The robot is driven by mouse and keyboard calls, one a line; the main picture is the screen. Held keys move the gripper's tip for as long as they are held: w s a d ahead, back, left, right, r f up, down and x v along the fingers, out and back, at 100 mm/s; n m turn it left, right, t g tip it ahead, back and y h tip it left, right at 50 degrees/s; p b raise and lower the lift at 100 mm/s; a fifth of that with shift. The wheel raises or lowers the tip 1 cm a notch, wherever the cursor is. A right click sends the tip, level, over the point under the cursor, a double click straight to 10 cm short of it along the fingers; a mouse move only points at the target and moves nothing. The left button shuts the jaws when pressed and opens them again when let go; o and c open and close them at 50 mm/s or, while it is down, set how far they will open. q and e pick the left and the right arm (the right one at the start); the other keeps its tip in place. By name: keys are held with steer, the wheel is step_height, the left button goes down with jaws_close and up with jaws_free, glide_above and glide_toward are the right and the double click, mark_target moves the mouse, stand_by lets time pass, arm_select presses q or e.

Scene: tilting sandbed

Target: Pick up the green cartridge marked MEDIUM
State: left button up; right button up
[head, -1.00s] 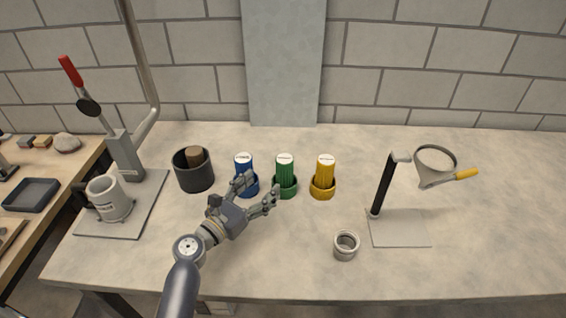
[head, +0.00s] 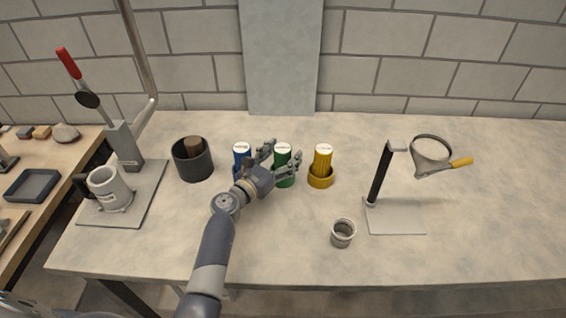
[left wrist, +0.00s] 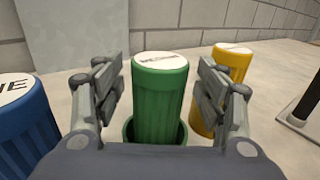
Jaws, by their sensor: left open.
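The green cartridge (head: 282,154) stands upright in a green ring holder (head: 285,182) on the table, between the blue and the yellow ones. In the left wrist view the green cartridge (left wrist: 159,98) stands between my open fingers, with a gap on each side. Its white top carries a dark label too small to read. My left gripper (head: 281,158) is open around it; it also shows in the left wrist view (left wrist: 160,90). My right gripper is not in view.
The blue cartridge (head: 241,151) stands close on the left, the yellow cartridge (head: 322,158) on the right. A dark cup (head: 192,166) is farther left.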

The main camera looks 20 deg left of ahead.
arm_select(q)
steer(key=c, duration=1.2)
